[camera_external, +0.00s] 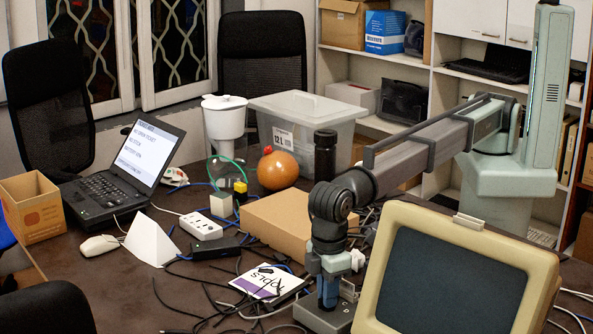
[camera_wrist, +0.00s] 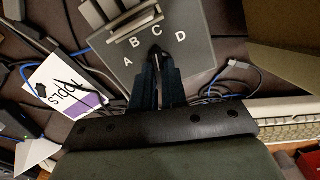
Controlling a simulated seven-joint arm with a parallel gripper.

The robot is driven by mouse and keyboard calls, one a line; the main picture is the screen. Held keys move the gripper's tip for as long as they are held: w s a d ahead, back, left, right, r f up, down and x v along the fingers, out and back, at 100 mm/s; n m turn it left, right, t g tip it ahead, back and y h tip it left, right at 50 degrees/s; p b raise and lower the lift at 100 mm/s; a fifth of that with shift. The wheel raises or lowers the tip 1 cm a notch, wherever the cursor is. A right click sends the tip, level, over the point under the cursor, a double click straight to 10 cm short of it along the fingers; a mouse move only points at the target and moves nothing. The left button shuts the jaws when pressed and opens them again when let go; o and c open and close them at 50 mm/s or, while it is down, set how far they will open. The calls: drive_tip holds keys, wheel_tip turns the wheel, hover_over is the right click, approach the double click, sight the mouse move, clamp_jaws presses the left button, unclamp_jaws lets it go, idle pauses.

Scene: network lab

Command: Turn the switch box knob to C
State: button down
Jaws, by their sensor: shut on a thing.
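The switch box (camera_wrist: 200,62) is a grey box with white letters A, B, C and D in an arc on its top. In the external view it (camera_external: 318,318) stands on the table under my gripper (camera_external: 327,292), partly hidden by the arm and the monitor. In the wrist view my gripper (camera_wrist: 158,75) points down at the box top, with its blue fingers shut on the dark knob (camera_wrist: 156,50). Only a dark tip of the knob shows past the fingers, just below the letter C; the fingers hide the rest. Its exact pointing direction is hard to tell.
A beige monitor (camera_external: 455,275) stands close to the right of the box. A printed card (camera_external: 268,282) and loose cables lie to its left. A cardboard box (camera_external: 288,222) and a white power strip (camera_external: 201,226) are behind. The laptop (camera_external: 125,170) is farther left.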

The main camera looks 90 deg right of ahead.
idle(0.4)
drive_tip(key=c, duration=1.2)
unclamp_jaws()
drive_tip(key=shift+o, duration=0.2)
drive_tip(key=shift+r, duration=0.1)
wheel_tip(320, 180, up, 14)
drive_tip(key=shift+w, duration=0.1)
